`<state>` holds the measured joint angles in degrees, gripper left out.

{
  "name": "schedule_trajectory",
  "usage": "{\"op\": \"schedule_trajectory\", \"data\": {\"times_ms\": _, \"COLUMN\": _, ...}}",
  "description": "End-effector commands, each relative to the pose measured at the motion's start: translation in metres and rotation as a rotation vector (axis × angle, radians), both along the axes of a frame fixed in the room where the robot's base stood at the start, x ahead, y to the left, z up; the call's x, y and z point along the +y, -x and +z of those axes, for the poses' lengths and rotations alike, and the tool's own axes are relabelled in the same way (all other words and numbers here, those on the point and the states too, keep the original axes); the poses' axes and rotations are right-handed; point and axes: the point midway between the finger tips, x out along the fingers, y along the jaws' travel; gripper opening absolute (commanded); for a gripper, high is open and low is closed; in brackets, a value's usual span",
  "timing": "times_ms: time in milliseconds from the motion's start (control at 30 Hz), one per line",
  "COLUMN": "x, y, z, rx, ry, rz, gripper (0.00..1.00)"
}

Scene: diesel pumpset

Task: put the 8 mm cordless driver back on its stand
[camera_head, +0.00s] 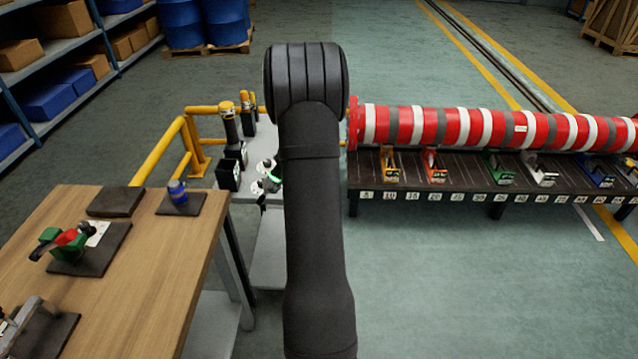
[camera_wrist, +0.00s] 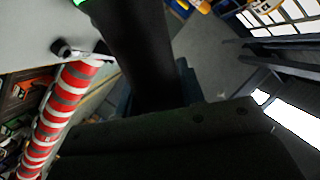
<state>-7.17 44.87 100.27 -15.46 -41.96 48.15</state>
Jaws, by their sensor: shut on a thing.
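My gripper (camera_head: 267,178) is partly hidden behind my arm in the head view, over the right part of the pale stand table (camera_head: 243,214). Its white and black parts and a green light show. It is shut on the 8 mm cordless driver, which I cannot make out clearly. A black stand (camera_head: 228,175) at the table's near left has nothing upright on it. Behind it, a dark driver with a yellow top (camera_head: 230,124) stands upright on another black stand (camera_head: 240,153). Size labels are unreadable. Large dark shapes fill the wrist view, hiding the fingertips.
Another yellow-topped driver (camera_head: 246,106) stands further back. A yellow rail (camera_head: 160,150) borders the table's left. A wooden bench (camera_head: 150,262) with tools lies at front left. A red-and-white striped pipe (camera_head: 480,127) and a dark rack (camera_head: 460,178) stand right. Open floor lies at front right.

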Motion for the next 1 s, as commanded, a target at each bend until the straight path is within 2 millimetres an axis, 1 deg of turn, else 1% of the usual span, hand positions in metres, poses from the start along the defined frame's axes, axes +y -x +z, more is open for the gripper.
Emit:
{"op": "schedule_trajectory", "data": {"times_ms": 33, "x": 0.02, "y": -0.009, "z": 0.018, "rx": -0.05, "ry": 0.054, "rz": 0.042, "gripper": 0.0}}
{"op": "schedule_trajectory", "data": {"times_ms": 200, "x": 0.078, "y": -0.027, "z": 0.068, "rx": -0.197, "ry": 0.231, "rz": 0.156, "gripper": 0.0}}
{"op": "schedule_trajectory", "data": {"times_ms": 333, "x": 0.12, "y": -0.035, "z": 0.108, "rx": -0.301, "ry": 0.334, "rz": 0.23, "gripper": 0.0}}
{"op": "schedule_trajectory", "data": {"times_ms": 367, "x": 0.129, "y": -0.036, "z": 0.116, "rx": -0.322, "ry": 0.354, "rz": 0.243, "gripper": 0.0}}
{"op": "schedule_trajectory", "data": {"times_ms": 400, "x": 0.143, "y": -0.036, "z": 0.124, "rx": -0.353, "ry": 0.378, "rz": 0.273, "gripper": 0.0}}
{"op": "schedule_trajectory", "data": {"times_ms": 500, "x": 0.175, "y": -0.036, "z": 0.143, "rx": -0.424, "ry": 0.427, "rz": 0.34, "gripper": 0.0}}
{"op": "schedule_trajectory", "data": {"times_ms": 600, "x": 0.198, "y": -0.035, "z": 0.159, "rx": -0.476, "ry": 0.457, "rz": 0.384, "gripper": 0.0}}
{"op": "schedule_trajectory", "data": {"times_ms": 700, "x": 0.214, "y": -0.033, "z": 0.17, "rx": -0.509, "ry": 0.477, "rz": 0.411, "gripper": 0.0}}
{"op": "schedule_trajectory", "data": {"times_ms": 800, "x": 0.224, "y": -0.032, "z": 0.176, "rx": -0.527, "ry": 0.488, "rz": 0.426, "gripper": 0.0}}
{"op": "schedule_trajectory", "data": {"times_ms": 1000, "x": 0.227, "y": -0.031, "z": 0.179, "rx": -0.535, "ry": 0.492, "rz": 0.431, "gripper": 0.0}}
